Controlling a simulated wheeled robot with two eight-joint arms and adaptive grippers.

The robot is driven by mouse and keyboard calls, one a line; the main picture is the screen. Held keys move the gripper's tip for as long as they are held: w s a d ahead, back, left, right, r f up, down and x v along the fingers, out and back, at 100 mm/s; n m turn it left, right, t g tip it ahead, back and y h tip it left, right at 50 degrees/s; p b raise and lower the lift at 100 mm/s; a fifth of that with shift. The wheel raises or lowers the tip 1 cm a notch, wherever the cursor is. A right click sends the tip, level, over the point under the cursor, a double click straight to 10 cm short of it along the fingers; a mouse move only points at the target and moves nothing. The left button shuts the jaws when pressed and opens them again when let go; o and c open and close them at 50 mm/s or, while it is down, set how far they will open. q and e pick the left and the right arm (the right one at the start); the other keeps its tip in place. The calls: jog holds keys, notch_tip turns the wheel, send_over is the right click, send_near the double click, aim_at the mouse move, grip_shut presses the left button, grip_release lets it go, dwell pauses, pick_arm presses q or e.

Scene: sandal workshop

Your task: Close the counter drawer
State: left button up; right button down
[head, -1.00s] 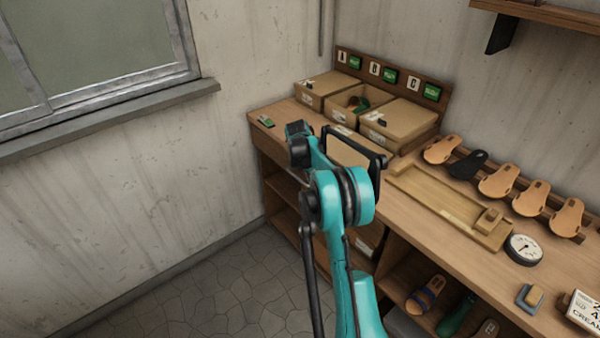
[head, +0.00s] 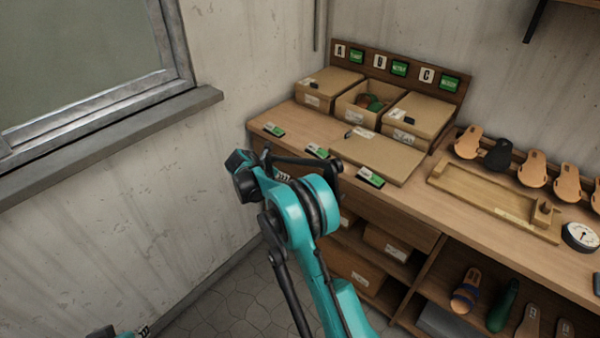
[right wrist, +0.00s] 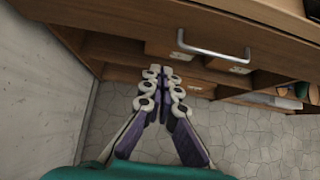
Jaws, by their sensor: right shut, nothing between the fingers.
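The counter drawer's wooden front (head: 390,211) shows under the counter top in the head view, partly behind my right arm. How far it stands out is hard to tell there. In the right wrist view, the drawer's pale metal bar handle (right wrist: 212,49) crosses the wooden front near the top. My right gripper (right wrist: 163,74) is shut and empty, its fingertips below and left of the handle in the picture, apart from it. In the head view, my right wrist is in front of the counter's left part and the fingers are hidden. My left gripper cannot be made out.
The counter top (head: 420,193) carries cardboard boxes (head: 420,117), green-labelled tags (head: 370,177), a wooden tray (head: 490,206) and a round dial (head: 580,236). Open shelves below hold boxes (head: 388,243) and sandals (head: 466,290). A wall and windowsill (head: 110,123) stand left.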

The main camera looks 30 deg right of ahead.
aim_at(307, 167)
jog(key=b+x, duration=0.1)
jog(key=x, duration=0.3)
jog(key=d+r+b+x, duration=0.1)
jog(key=b+x, duration=0.1)
jog(key=x, duration=0.2)
jog(key=r+b+x, duration=0.1)
jog(key=b+x, duration=0.1)
jog(key=x, duration=0.2)
jog(key=shift+w+d+f, duration=0.3)
jog(key=shift+w+d, duration=0.2)
jog(key=shift+d, duration=0.1)
jog(key=shift+d, duration=0.1)
jog(key=d, duration=0.1)
jog(key=w+d, duration=0.1)
jog(key=d, duration=0.2)
jog(key=shift+w+p, duration=0.35)
jog(key=shift+p, duration=0.05)
jog(key=shift+r, duration=0.15)
jog(key=shift+d, duration=0.1)
